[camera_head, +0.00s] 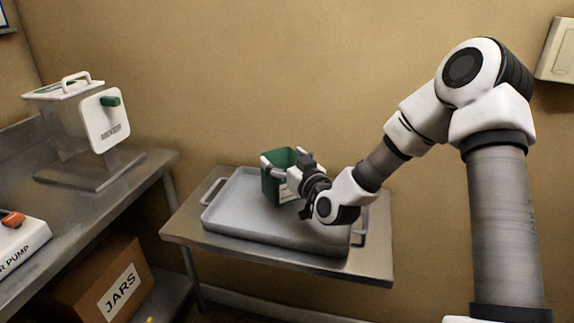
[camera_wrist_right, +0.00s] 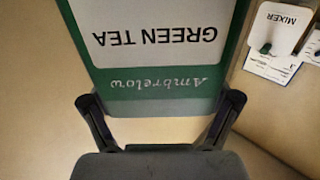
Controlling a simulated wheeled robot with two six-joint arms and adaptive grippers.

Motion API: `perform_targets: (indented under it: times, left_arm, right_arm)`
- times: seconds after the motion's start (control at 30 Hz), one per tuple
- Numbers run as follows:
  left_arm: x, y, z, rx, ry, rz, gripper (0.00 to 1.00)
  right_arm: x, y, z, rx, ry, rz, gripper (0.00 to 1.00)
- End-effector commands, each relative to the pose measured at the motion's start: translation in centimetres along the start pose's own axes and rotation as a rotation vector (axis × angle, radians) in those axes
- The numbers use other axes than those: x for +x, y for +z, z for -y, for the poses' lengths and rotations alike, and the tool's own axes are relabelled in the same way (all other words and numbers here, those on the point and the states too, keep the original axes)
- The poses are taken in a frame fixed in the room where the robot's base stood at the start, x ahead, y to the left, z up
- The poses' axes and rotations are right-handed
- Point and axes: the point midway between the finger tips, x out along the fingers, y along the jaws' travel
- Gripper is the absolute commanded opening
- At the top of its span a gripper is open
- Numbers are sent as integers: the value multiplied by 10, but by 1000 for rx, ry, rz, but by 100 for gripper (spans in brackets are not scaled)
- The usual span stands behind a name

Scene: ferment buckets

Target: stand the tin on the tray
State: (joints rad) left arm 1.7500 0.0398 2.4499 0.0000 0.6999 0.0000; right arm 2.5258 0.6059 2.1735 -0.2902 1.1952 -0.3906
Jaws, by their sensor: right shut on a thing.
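The tin (camera_head: 274,184) is a green box with a white label. In the right wrist view the tin (camera_wrist_right: 158,75) fills the upper middle, and its label reads "GREEN TEA" upside down in that picture. My right gripper (camera_head: 284,167) is shut on the tin, with one finger on each side. The tin looks about upright over the back middle of the grey tray (camera_head: 222,216). I cannot tell whether its base touches the tray or hangs just above it. The gripper hides part of the tin's right side. My left gripper is not in view.
The tray lies on a small metal table (camera_head: 300,262) against the wall. A metal counter (camera_head: 130,185) at left bears a white machine with a green knob (camera_head: 110,101) and a pump (camera_head: 18,240). A cardboard box marked "JARS" (camera_head: 110,285) sits below. The tray's front is clear.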

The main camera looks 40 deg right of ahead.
Motion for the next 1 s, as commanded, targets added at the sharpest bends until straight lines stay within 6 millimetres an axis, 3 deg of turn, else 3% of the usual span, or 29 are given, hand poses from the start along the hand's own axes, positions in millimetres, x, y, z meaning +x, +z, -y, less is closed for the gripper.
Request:
perform_targets:
  times: [0.03,0.17,0.37,0.73,0.77,0.8,1.0]
  left_arm:
    - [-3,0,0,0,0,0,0]
    - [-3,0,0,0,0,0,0]
    - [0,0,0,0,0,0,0]
    - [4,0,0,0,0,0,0]
    - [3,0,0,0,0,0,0]
    - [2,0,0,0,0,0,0]
    - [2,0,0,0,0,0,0]
  right_arm:
    - [7,-1,-10,2,4,-2,26]
    - [16,5,-22,0,0,0,26]
    - [16,36,-22,-2,-2,3,26]
    - [16,43,-21,0,-2,0,26]
    - [16,42,-21,1,-2,0,95]
    - [16,41,-21,1,-2,0,100]
    - [16,41,-21,1,-2,0,100]
